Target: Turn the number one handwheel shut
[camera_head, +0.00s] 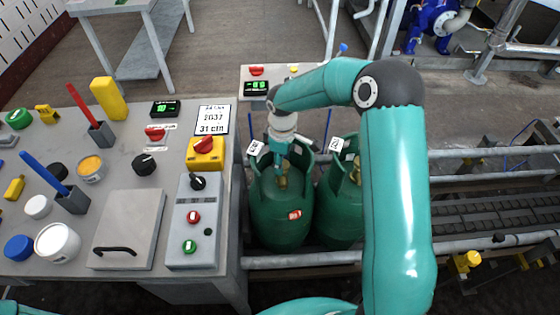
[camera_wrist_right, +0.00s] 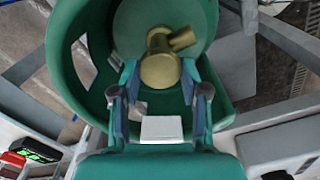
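Two green gas cylinders stand side by side: the left one (camera_head: 281,215), below my right gripper, and the right one (camera_head: 335,215), partly behind my arm. Each has a white tag on its collar, too small to read surely. My right gripper (camera_head: 279,163) points down into the left cylinder's collar. In the right wrist view its two fingers (camera_wrist_right: 158,82) are apart, one on each side of a brass valve (camera_wrist_right: 160,68). Small gaps seem to show, so contact is unclear. I cannot make out a separate handwheel. My left gripper is out of view.
A grey bench (camera_head: 110,175) at left carries levers, knobs, buttons and a lidded box (camera_head: 127,230). A metal rail (camera_head: 300,260) runs in front of the cylinders. A roller conveyor (camera_head: 490,208) lies to the right. The cylinder collar (camera_wrist_right: 62,65) closely surrounds the right gripper.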

